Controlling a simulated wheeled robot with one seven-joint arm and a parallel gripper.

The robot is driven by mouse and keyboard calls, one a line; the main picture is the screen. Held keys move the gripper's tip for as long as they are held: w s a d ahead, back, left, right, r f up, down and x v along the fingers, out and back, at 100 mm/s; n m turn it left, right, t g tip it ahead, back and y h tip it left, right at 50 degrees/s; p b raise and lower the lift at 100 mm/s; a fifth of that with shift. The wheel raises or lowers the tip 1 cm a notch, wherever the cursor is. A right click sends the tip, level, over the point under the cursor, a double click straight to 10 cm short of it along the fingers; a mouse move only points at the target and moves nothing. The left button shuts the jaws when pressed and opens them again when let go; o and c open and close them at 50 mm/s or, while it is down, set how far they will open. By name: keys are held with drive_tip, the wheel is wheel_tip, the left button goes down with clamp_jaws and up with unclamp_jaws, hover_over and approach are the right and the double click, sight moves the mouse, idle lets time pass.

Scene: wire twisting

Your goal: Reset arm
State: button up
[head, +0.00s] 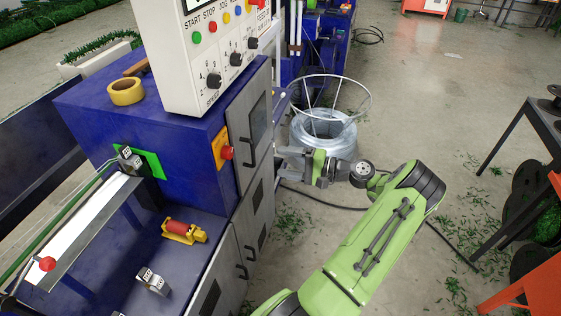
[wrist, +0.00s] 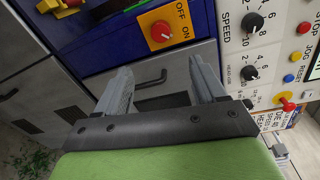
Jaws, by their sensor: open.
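My green arm (head: 365,245) reaches up from the lower right in the head view. My gripper (head: 283,165) is beside the blue machine, in front of its grey cabinet doors and close to them. In the wrist view my gripper (wrist: 160,85) shows two grey fingers spread well apart with nothing between them. A dark cabinet handle (wrist: 150,78) shows behind the gap. I cannot tell from these views whether a fingertip touches the door.
The blue machine (head: 85,110) carries a control panel (head: 205,60), a red emergency knob (head: 227,153) and a yellow tape roll (head: 126,91). A wire coil (head: 322,135) stands behind my gripper. A dark table (head: 530,125) is at right. The floor between is mostly open, with green scraps.

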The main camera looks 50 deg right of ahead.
idle(0.4)
drive_tip(key=w+a+r+n+g, duration=0.2)
drive_tip(key=w+a+n+g, duration=0.15)
drive_tip(key=a, duration=0.45)
drive_tip(key=w+a+r+n+g, duration=0.2)
drive_tip(key=a+n+g, duration=0.15)
drive_tip(key=a, duration=0.45)
drive_tip(key=w+a+r+n+g, duration=0.25)
drive_tip(key=a+g, duration=0.25)
drive_tip(key=a, duration=0.3)
drive_tip(key=s+a+r+n+h, duration=0.4)
drive_tip(key=s+a+r+h, duration=0.15)
drive_tip(key=s+a, duration=0.35)
drive_tip(key=s+a+r+n+t, duration=0.1)
drive_tip(key=s+a+r+n, duration=0.1)
drive_tip(key=s, duration=0.7)
drive_tip(key=shift+s+a, duration=0.25)
drive_tip(key=shift+s, duration=0.1)
drive_tip(key=shift+n, duration=0.25)
